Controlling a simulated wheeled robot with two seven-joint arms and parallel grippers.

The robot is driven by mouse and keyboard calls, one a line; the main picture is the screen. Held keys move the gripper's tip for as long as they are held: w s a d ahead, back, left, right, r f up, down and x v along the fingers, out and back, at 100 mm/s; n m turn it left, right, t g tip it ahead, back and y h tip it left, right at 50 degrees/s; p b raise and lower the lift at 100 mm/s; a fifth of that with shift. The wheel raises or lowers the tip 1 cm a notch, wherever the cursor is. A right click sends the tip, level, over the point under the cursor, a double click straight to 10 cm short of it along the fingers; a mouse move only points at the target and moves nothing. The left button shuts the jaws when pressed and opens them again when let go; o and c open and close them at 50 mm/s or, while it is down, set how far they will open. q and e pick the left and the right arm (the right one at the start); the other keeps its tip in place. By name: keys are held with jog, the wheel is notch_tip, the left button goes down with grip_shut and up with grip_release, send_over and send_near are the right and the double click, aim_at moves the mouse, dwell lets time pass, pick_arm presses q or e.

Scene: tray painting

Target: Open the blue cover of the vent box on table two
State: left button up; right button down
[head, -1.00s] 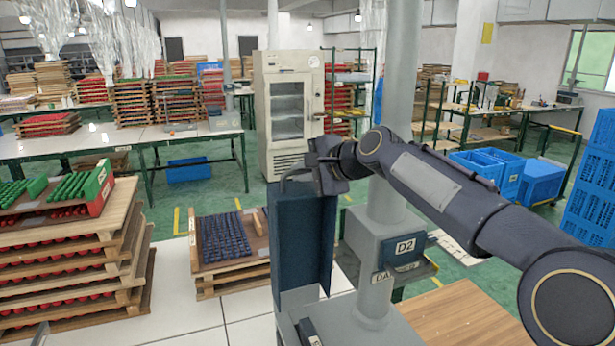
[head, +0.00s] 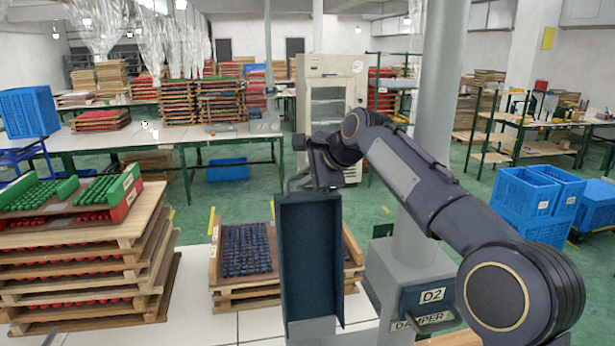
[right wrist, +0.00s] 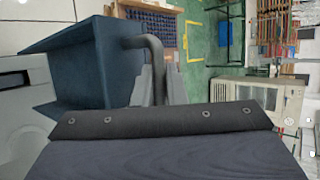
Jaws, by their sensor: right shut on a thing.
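The dark blue cover (head: 309,258) of the vent box stands upright in the head view, its hollow side with side flanges towards me. A pale grey part of the box (head: 312,328) shows below it; the rest is cut off by the frame. My right gripper (head: 305,181) is at the cover's top edge, shut on its grey bent handle. In the right wrist view the handle (right wrist: 156,62) runs from the cover (right wrist: 85,62) to between the fingers (right wrist: 160,86). My left gripper is not in view.
A grey column with a box marked D2 DAMPER (head: 432,296) stands close on the right. A pallet of dark blue parts (head: 247,250) lies behind the cover. Stacked wooden trays (head: 90,285) stand left. Blue crates (head: 535,195) stand on the floor at right.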

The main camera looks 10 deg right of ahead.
jog(key=shift+f, duration=0.2)
jog(key=c, duration=1.5)
grip_release()
jog(key=shift+w, duration=0.1)
jog(key=b+v, duration=0.1)
jog(key=v, duration=0.7)
